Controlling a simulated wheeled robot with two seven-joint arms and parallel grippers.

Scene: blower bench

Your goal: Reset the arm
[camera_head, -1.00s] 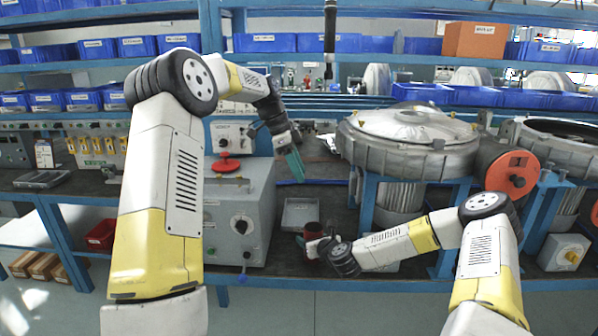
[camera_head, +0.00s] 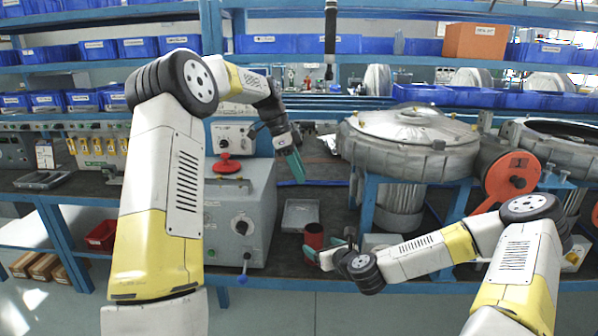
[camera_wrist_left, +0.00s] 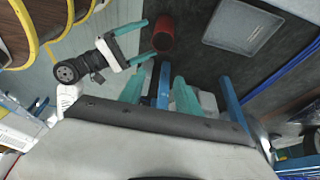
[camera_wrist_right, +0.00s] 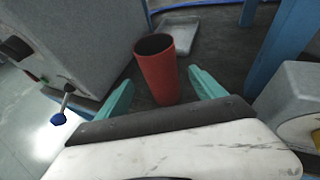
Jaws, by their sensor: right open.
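My right gripper (camera_head: 323,249) is low at the bench's front, open and empty. Beside it a red cylinder (camera_head: 313,235) stands upright on the bench. In the right wrist view the red cylinder (camera_wrist_right: 158,72) stands just beyond the open fingers (camera_wrist_right: 160,95), apart from them, its dark open top showing. My left gripper (camera_head: 295,166) hangs higher, above the bench, pointing down. In the left wrist view its teal fingers (camera_wrist_left: 158,90) are apart with nothing held. That view also shows my right gripper (camera_wrist_left: 145,40) beside the red cylinder (camera_wrist_left: 163,35).
A grey tray (camera_head: 300,214) lies behind the cylinder. A grey control box (camera_head: 240,222) with knobs stands left of it. Large round metal blower housings (camera_head: 410,140) and a red-orange reel (camera_head: 512,177) are at the right. Shelves with blue bins (camera_head: 265,43) fill the back.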

